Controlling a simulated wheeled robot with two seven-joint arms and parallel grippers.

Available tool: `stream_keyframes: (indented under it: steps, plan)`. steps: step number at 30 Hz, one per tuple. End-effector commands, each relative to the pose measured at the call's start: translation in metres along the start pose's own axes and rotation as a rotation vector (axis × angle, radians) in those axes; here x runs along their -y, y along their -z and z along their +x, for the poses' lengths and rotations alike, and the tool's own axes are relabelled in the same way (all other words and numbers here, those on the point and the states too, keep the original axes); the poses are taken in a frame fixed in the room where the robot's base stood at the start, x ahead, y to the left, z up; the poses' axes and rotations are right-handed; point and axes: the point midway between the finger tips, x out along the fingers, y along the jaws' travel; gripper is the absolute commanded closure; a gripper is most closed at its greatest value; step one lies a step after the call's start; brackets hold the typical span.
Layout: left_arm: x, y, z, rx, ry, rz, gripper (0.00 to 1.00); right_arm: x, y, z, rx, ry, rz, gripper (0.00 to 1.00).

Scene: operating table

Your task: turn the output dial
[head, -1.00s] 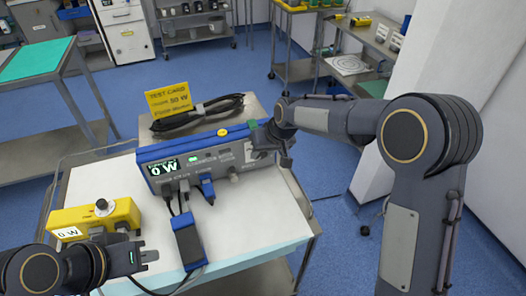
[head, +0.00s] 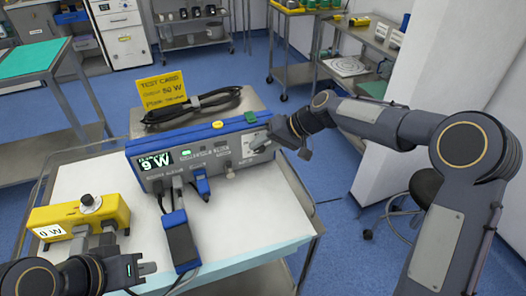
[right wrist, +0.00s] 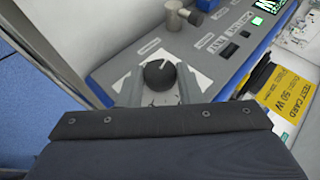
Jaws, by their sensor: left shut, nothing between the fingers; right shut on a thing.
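The generator, a grey unit with blue edges (head: 215,163), stands on the cart; its green display (head: 156,161) seems to read 9 W. The output dial is a round black knob with a white pointer line (right wrist: 159,74), on a white patch of the panel in the right wrist view. My right gripper (right wrist: 157,90) is shut on the dial, one finger on each side. In the head view the right gripper (head: 272,143) is at the panel's right end and hides the dial. My left gripper (head: 146,268) is shut and empty at the lower left, near the yellow meter.
The yellow meter (head: 110,213) reads 0 W and has plugs in its front. Cables and a blue-black connector (head: 182,243) lie before the generator. The yellow test card (head: 161,91) shows 50 W behind it, near a coiled black cable (head: 190,108). The white cart top (head: 235,222) has free room.

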Motion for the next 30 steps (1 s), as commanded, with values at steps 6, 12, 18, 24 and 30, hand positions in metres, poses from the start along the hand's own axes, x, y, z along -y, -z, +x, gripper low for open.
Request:
stream_keyframes:
  steps: [6, 12, 18, 24, 30]
  plan:
    - [0.0043, -0.0047, 0.0094, 0.000, 0.000, 0.000, 1.00, -0.0033, -0.0009, 0.0014, 0.001, 0.064, 0.028, 0.91]
    - [0.0048, -0.0052, 0.0105, 0.000, 0.000, 0.000, 1.00, -0.0021, -0.0007, 0.0008, 0.002, 0.083, 0.035, 0.91]
    - [0.0047, -0.0051, 0.0102, 0.000, 0.000, 0.000, 1.00, -0.0020, -0.0008, 0.0008, 0.003, 0.083, 0.036, 0.91]
    - [0.0047, -0.0051, 0.0102, 0.000, 0.000, 0.000, 1.00, -0.0020, -0.0009, 0.0009, 0.003, 0.082, 0.036, 0.56]
    - [0.0047, -0.0052, 0.0102, 0.000, 0.000, 0.000, 1.00, -0.0018, -0.0006, 0.0007, 0.002, 0.082, 0.035, 0.46]
